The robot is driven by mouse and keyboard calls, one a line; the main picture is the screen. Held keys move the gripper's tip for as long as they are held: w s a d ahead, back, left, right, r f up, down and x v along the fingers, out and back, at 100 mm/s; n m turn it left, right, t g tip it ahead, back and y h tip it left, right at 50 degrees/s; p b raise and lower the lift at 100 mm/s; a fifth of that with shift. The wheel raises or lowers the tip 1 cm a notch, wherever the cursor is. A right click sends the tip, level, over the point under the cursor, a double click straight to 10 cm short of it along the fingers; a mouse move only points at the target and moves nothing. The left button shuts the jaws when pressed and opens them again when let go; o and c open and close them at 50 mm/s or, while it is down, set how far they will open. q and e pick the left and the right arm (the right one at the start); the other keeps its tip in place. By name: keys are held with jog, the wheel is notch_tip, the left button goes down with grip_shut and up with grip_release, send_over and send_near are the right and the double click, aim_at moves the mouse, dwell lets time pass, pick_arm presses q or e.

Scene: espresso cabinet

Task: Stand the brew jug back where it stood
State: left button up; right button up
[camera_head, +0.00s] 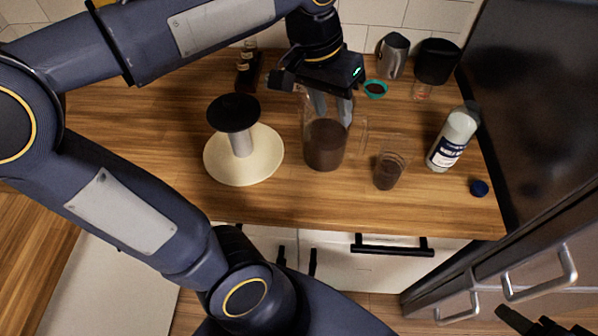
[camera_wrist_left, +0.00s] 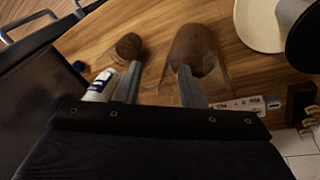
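The brew jug (camera_head: 325,147) is a clear glass vessel with dark brown contents. It appears upright on the wooden counter, right of a cream disc, with its clear handle to the right. In the left wrist view the jug (camera_wrist_left: 199,48) shows beyond the fingers. My left gripper (camera_head: 331,108) is over the jug's top from behind. Its two grey fingers point down and are apart, with a clear gap between them in the wrist view (camera_wrist_left: 159,86). They overlap the rim; whether one is inside the jug I cannot tell. A dark part at the lower right edge may be my right gripper (camera_head: 540,322).
A glass with brown contents (camera_head: 389,171) stands close right of the jug. The cream disc (camera_head: 262,165) carries a black-topped post (camera_head: 234,113). A white bottle (camera_head: 453,138), blue cap (camera_head: 479,188), teal bowl (camera_head: 375,89) and metal pitcher (camera_head: 392,54) are further right. The front counter strip is clear.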

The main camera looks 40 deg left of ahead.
pick_arm(q)
jog(key=s+f+n+t+h, duration=0.1)
jog(key=s+f+t, duration=0.2)
jog(key=s+f, duration=0.7)
jog(key=shift+s+d+f+n+t+h, duration=0.2)
jog(key=shift+s+f+n+t+h, duration=0.1)
jog(key=shift+s+n+t, duration=0.15)
